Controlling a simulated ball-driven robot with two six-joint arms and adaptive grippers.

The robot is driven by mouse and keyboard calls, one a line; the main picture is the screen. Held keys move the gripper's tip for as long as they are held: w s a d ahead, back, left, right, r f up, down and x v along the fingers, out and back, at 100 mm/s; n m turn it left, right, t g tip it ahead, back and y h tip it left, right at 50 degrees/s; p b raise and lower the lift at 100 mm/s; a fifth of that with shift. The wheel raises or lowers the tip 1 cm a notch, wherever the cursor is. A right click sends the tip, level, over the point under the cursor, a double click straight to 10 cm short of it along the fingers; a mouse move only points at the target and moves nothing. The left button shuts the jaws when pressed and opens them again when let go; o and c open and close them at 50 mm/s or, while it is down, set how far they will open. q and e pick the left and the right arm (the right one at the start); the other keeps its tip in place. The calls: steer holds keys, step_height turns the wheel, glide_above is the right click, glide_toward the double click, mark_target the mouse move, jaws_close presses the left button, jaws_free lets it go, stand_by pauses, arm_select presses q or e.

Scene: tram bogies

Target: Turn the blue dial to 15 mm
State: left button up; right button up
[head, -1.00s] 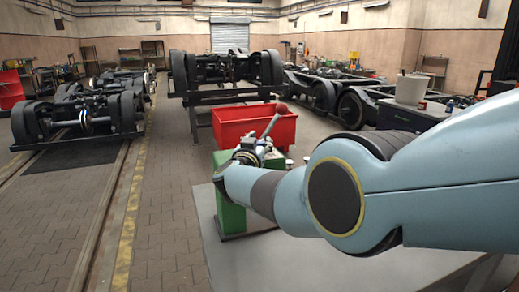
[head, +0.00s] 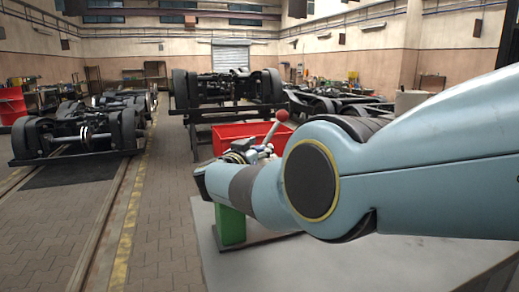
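No blue dial can be made out in the head view. A green stand (head: 231,226) rises from the grey floor plate, with metal fittings (head: 243,151) and a lever with a red ball knob (head: 282,115) above it. My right arm reaches in from the right and hides most of the stand's upper part. My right gripper (head: 200,184) is at the dark far end of the arm, in front of and left of the fittings. Its fingers cannot be made out, so I cannot tell whether it is open or touches anything. My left gripper is out of view.
A red tub (head: 228,134) stands behind the fittings. A bogie on a raised frame (head: 228,90) is beyond it, and another bogie (head: 75,135) stands on the left track. More wheelsets (head: 335,104) lie at the back right. The paved floor (head: 165,230) left of the stand is clear.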

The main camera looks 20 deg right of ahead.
mark_target(259, 147)
steer(key=shift+o, duration=1.4)
step_height(259, 147, up, 10)
